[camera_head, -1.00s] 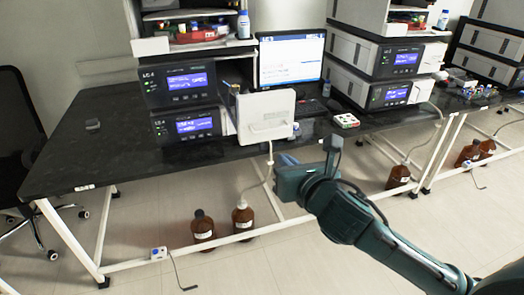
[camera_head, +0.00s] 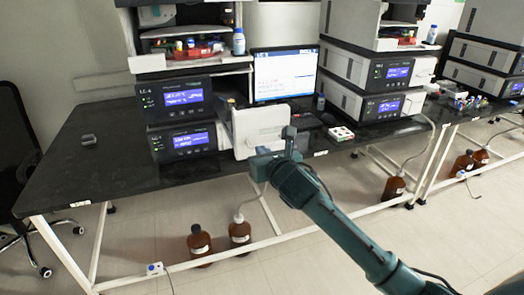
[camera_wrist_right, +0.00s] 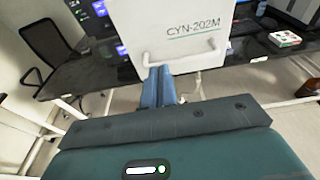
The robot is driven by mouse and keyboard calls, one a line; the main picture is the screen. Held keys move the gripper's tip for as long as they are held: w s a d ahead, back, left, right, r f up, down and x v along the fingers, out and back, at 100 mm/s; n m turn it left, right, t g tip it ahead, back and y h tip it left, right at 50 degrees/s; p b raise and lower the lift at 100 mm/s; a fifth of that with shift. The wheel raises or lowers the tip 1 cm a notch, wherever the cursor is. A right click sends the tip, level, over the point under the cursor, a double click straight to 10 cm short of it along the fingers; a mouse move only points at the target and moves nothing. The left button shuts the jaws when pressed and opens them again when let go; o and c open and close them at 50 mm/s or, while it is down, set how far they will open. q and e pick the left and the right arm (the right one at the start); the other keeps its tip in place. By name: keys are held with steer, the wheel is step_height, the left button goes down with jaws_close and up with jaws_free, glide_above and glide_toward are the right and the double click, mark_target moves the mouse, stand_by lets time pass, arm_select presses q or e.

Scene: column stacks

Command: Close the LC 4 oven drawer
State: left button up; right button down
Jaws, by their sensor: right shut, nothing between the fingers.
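The oven drawer is a white box-like front (camera_head: 258,125) that stands out to the right of the LC-4 stack (camera_head: 182,98). In the right wrist view the drawer front (camera_wrist_right: 193,22) carries the print "CYN-202M" and a white bar handle (camera_wrist_right: 182,62). My right gripper (camera_head: 264,155) is just in front of the drawer's lower part in the head view. In the wrist view its blue fingers (camera_wrist_right: 160,72) are together and empty, with the tips overlapping the handle's left part. I cannot tell whether they touch. My left gripper is not in view.
Brown bottles (camera_head: 199,241) stand on the floor below. Another instrument stack (camera_head: 385,88) is at the right.

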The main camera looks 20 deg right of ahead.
steer(key=shift+w+f, duration=0.1)
steer(key=shift+w, duration=0.35)
steer(key=shift+w, duration=0.1)
